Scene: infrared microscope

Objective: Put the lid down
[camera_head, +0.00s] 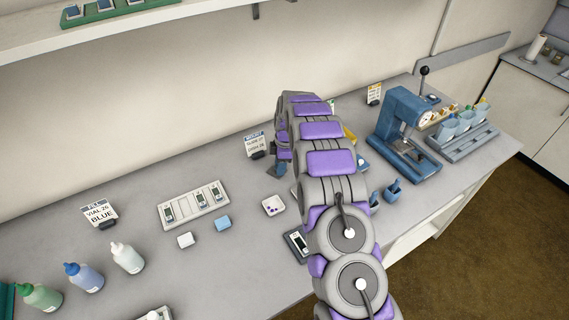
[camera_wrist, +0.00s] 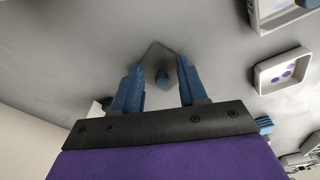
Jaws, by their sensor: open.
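My gripper (camera_wrist: 160,88) has two blue fingers spread apart in the wrist view. The fingers stand on either side of the knob with gaps, and I see no contact. The lid appears to lie flat on the grey surface, though its height is hard to judge. In the head view my gripper (camera_head: 278,168) points down near the bench's back, and I cannot make out the lid there.
A white dish with purple spots (camera_head: 272,205) is close to my gripper, also in the wrist view (camera_wrist: 283,72). A sign (camera_head: 256,144) stands behind. A slide tray (camera_head: 192,206) and bottles are left; a blue press (camera_head: 405,125) is right.

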